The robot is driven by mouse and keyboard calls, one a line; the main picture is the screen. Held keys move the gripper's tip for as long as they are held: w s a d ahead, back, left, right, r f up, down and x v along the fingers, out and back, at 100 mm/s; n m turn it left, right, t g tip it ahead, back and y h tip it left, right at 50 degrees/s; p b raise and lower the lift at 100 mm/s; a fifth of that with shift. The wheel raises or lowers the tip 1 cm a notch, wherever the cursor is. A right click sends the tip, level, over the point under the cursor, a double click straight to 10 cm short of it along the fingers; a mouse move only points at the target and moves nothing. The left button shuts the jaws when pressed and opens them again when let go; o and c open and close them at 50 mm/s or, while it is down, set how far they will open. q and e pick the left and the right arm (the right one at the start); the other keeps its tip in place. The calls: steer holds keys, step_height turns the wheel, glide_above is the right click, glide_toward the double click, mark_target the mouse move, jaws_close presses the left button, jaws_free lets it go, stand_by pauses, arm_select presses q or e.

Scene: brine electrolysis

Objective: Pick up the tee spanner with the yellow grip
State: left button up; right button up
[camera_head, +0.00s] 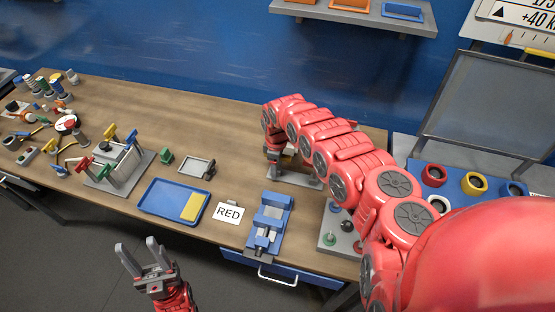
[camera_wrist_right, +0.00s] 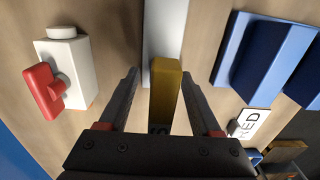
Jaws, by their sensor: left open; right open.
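The yellow grip of the tee spanner (camera_wrist_right: 165,95) shows in the right wrist view, in front of a pale grey strip. It lies between the two fingers of my right gripper (camera_wrist_right: 162,80), which is open with a gap visible on each side. The rest of the spanner cannot be made out. In the head view my right gripper (camera_head: 281,158) is over a grey stand (camera_head: 292,179) behind the blue vise, and my arm hides most of it. My left gripper (camera_head: 138,248) is open and empty, in front of the table's edge.
A blue vise (camera_head: 268,222), a RED card (camera_head: 228,213) and a blue tray (camera_head: 160,197) with a yellow block are near the front edge. A white block (camera_wrist_right: 80,70) with a red part stands beside my right gripper.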

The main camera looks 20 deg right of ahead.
jaws_close()
stand_by(0.3)
steer(key=shift+w+r, duration=0.1)
